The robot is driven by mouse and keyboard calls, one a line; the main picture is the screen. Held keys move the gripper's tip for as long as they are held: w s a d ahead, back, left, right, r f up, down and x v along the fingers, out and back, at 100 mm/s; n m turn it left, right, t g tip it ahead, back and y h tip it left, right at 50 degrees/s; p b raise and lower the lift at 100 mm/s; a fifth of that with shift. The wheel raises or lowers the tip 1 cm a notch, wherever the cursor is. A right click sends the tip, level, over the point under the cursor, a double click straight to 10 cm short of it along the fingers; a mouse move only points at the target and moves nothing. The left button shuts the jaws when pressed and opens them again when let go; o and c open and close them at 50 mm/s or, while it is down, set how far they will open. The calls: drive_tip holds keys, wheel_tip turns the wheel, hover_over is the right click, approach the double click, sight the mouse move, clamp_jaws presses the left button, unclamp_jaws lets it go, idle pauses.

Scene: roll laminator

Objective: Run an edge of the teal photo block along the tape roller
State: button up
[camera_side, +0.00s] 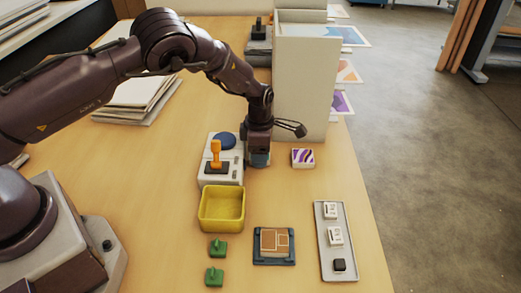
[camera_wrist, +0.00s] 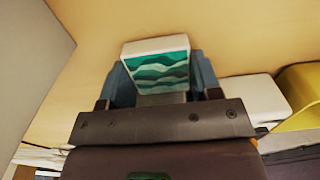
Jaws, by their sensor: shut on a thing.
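The teal photo block (camera_wrist: 157,68), white-sided with a teal wave picture on its face, is between the blue-grey fingers of my gripper (camera_wrist: 162,75) in the wrist view. My gripper is shut on it. In the side view my gripper (camera_side: 259,158) points down, right beside a white base (camera_side: 229,178). The base carries a blue disc (camera_side: 225,141), which may be the tape roller, and an orange lever (camera_side: 216,152). The block is mostly hidden there. I cannot tell whether the block touches the base or disc.
A tall white cabinet (camera_side: 305,85) stands close behind my gripper. A purple photo block (camera_side: 303,157) lies to the right. A yellow bin (camera_side: 222,208), green pieces (camera_side: 217,248), a brown-panelled tray (camera_side: 273,245) and a grey tray (camera_side: 326,215) are nearer. Table between is clear.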

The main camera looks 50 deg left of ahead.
sight(257, 179)
drive_tip(key=shift+s+d, duration=0.25)
idle(0.3)
drive_tip(key=shift+s+d, duration=0.25)
drive_tip(key=shift+s, duration=0.05)
drive_tip(key=shift+s+a, duration=0.2)
idle(1.8)
drive_tip(key=shift+s+d, duration=0.1)
drive_tip(key=shift+s, duration=0.1)
drive_tip(key=shift+s+d, duration=1.6)
drive_tip(key=shift+d, duration=0.05)
idle(2.4)
drive_tip(key=shift+s+d, duration=0.15)
drive_tip(key=shift+d, duration=0.05)
idle(0.5)
